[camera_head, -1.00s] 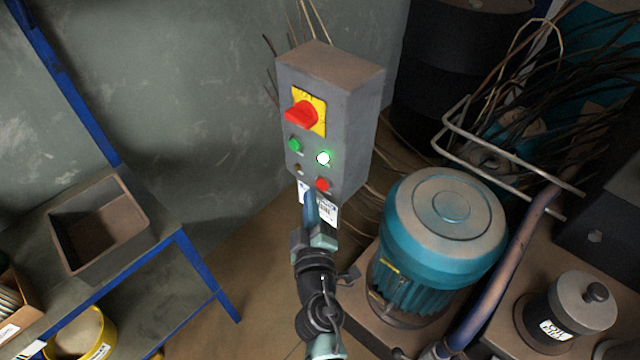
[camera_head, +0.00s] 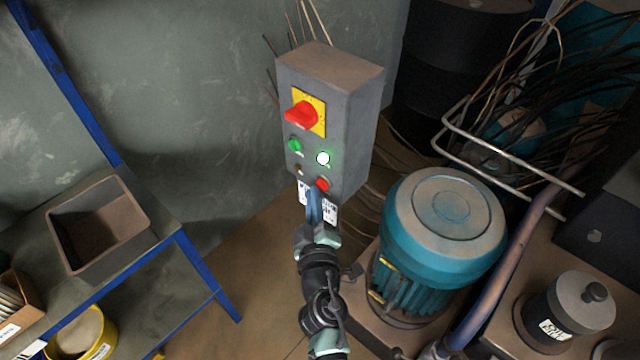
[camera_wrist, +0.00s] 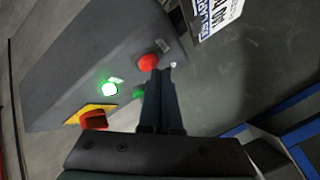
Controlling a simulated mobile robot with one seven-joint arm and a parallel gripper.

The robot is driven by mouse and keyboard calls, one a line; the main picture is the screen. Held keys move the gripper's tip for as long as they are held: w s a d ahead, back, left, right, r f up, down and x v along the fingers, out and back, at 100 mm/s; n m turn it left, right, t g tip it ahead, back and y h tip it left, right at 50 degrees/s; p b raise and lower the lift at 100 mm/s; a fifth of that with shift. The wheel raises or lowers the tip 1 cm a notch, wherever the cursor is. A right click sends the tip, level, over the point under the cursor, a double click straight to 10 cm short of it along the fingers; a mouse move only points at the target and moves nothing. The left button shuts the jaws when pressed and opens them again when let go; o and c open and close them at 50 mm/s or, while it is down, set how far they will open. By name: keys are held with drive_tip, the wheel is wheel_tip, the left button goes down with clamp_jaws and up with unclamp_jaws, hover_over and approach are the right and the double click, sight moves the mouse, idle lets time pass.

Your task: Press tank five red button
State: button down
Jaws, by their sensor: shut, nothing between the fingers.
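A grey control box (camera_head: 355,125) stands upright, with a small red button (camera_head: 323,184) low on its front face. The red button also shows in the wrist view (camera_wrist: 148,62). My gripper (camera_head: 312,192) is shut and empty, its fingertips just below and slightly left of the button in the head view. In the wrist view the fingertips (camera_wrist: 157,74) overlap the button's lower edge, and I cannot tell whether they touch it. A white label (camera_head: 331,211) below the box is partly hidden behind my fingers, and its text is not clearly readable.
The box also carries a red rotary switch (camera_head: 302,114) on a yellow plate, a green button (camera_head: 295,145) and a lit green lamp (camera_head: 323,159). A teal motor (camera_head: 440,250) stands close on the right. A blue-framed shelf (camera_head: 205,275) is at left.

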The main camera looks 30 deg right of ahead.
drive_tip(key=shift+w+d, duration=0.15)
drive_tip(key=shift+d, duration=0.35)
idle(0.6)
drive_tip(key=shift+a, duration=0.1)
drive_tip(key=shift+s+a, duration=0.35)
drive_tip(key=shift+a, duration=0.4)
drive_tip(key=shift+a+b, duration=0.1)
drive_tip(key=shift+b, duration=0.2)
drive_tip(key=a, duration=0.1)
drive_tip(key=s+a+b, duration=0.1)
drive_tip(key=a, duration=0.1)
drive_tip(key=a+b, duration=0.1)
drive_tip(key=shift+s+a, duration=0.3)
drive_tip(key=shift+s, duration=0.05)
